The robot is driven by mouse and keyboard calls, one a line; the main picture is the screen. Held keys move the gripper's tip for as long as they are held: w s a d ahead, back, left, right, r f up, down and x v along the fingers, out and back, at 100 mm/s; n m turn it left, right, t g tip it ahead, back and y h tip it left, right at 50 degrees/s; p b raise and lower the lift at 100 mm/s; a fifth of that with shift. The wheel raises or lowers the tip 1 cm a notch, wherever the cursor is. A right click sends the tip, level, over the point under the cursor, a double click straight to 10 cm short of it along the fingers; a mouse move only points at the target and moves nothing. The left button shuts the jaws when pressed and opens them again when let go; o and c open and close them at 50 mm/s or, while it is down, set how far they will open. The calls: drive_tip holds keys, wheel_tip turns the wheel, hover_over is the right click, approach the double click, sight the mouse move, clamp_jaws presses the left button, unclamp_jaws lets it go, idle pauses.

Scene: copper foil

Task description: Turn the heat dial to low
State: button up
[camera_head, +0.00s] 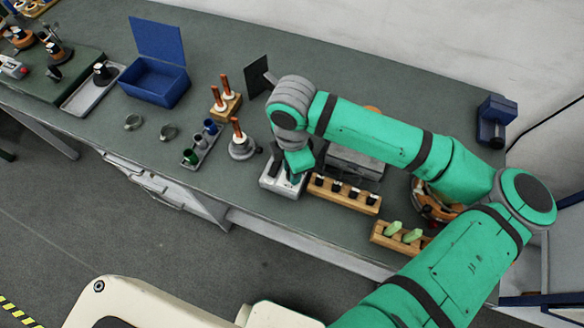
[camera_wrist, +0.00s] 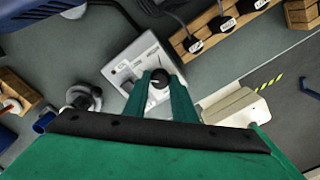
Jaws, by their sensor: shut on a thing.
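The heat dial is a small black knob (camera_wrist: 158,80) with a light mark, on a light grey control box (camera_wrist: 135,66) in the wrist view. My gripper (camera_wrist: 159,84) reaches down over the box, and its two green fingers are shut on the knob from both sides. In the head view the box (camera_head: 268,184) stands near the bench's front edge, and my gripper (camera_head: 293,178) is over it. There the arm and gripper hide the knob. The dial's markings are too small to read.
A wooden rack (camera_head: 343,194) with several black-handled tools stands close right of the box. A grey stand (camera_head: 242,148) with a copper-coloured rod is to the left. A blue open box (camera_head: 155,84) is farther left. The bench front edge is close to the box.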

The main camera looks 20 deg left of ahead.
idle(0.4)
drive_tip(key=o, duration=1)
drive_tip(key=shift+o, duration=0.2)
wheel_tip(320, 180, up, 11)
drive_tip(key=shift+f, duration=0.15)
